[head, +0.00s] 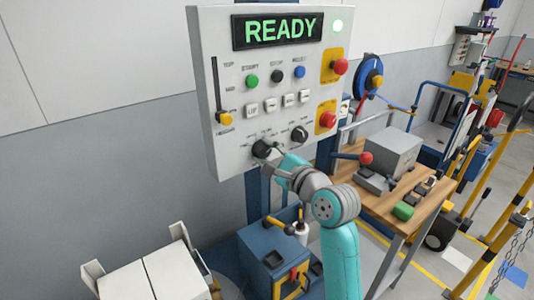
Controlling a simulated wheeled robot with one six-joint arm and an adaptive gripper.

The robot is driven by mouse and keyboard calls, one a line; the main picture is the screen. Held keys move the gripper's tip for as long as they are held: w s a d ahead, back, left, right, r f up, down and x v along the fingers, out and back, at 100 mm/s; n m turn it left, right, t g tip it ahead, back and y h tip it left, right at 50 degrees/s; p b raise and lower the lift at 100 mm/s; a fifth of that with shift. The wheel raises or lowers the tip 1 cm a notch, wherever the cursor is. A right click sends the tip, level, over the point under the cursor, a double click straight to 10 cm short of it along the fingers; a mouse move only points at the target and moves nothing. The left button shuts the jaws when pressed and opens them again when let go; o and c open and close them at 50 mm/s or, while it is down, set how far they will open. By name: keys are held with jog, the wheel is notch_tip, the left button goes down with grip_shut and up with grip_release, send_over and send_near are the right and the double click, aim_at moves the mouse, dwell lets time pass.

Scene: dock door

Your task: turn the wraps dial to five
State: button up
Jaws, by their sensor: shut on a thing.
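A grey control panel (233,75) carries two black dials low on its face. The left dial (262,148) has my gripper (275,153) at it, and the right dial (299,134) stands free. My gripper reaches up from the lower right and is shut on the left dial, its fingers partly blocking the view of it. The labels and numbers round both dials are too small to read, so I cannot tell which setting either points to. The display (280,28) at the top reads READY in green.
Green, black and blue buttons, small white keys and a yellow slider (225,119) are on the panel. Two red stop buttons (328,119) sit at its right side. A workbench (440,196) with a grey box stands right, and a blue machine (262,258) stands below.

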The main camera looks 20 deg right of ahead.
jog(key=o, duration=1.1)
jog(key=shift+o, duration=0.2)
jog(key=v, duration=1.2)
jog(key=s+a+f+n+g+h, duration=0.1)
jog(key=s+f+n+h, duration=0.2)
jog(key=s+f, duration=0.65)
jog(key=s+a+f+n+h, duration=0.1)
jog(key=s+f+n+h, duration=0.15)
jog(key=s+f, duration=0.7)
jog(key=s+a+f+n, duration=0.1)
jog(key=s+f+n, duration=0.2)
jog(key=s+n, duration=0.4)
jog(key=s+f+n+g, duration=0.1)
jog(key=s+f+n, duration=0.3)
jog(key=s, duration=1.2)
jog(key=n, duration=0.4)
jog(key=shift+a+f, duration=0.15)
jog(key=shift+a, duration=0.25)
